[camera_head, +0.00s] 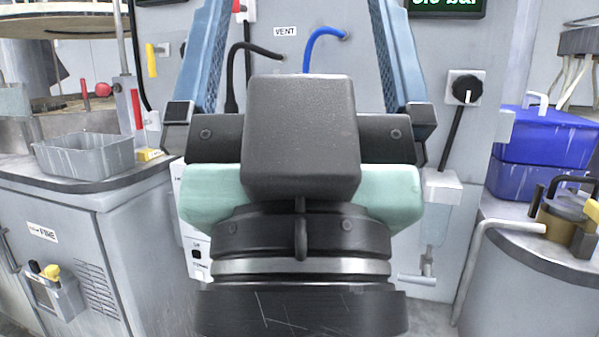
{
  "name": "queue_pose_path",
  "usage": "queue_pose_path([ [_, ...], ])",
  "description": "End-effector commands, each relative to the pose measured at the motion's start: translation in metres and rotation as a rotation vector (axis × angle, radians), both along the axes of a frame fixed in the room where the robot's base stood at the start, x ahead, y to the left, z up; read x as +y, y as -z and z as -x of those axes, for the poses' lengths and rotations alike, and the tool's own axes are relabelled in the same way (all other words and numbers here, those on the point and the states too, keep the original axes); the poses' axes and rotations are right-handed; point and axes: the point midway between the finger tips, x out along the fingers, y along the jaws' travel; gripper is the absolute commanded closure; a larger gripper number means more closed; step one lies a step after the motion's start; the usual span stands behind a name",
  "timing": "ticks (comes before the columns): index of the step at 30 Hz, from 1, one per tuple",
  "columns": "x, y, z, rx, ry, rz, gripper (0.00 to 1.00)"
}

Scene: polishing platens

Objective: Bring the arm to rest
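My gripper (298,12) fills the middle of the head view, close to the camera, with its dark housing and pale green band in front. Its two blue fingers stand wide apart and run up past the top edge, so their tips are out of frame. No object shows between the visible parts of the fingers. The rest of my arm is mostly hidden below and behind the gripper body.
A grey wall panel with a VENT label (285,31) and a black rotary knob (465,88) stands behind. A grey tray (86,156) sits on the left cabinet marked FINE (70,262). Blue boxes (545,140) and a brass-coloured pot (563,218) stand at right.

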Motion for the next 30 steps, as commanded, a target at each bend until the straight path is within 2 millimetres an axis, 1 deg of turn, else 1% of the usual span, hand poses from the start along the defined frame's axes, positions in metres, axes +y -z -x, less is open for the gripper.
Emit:
queue_pose_path([
  [1,0.0,-0.033,0.0,0.0,-0.001,0.001,0.0],
  [18,0.001,-0.209,0.0,0.001,-0.003,0.001,0.0],
  [21,0.001,-0.235,-0.001,0.001,-0.004,0.001,0.0],
  [24,0.001,-0.254,-0.001,0.001,-0.004,0.001,0.0],
  [27,0.001,-0.264,-0.001,0.001,-0.004,0.001,0.0],
  [30,0.001,-0.268,-0.001,0.001,-0.004,0.001,0.0],
])
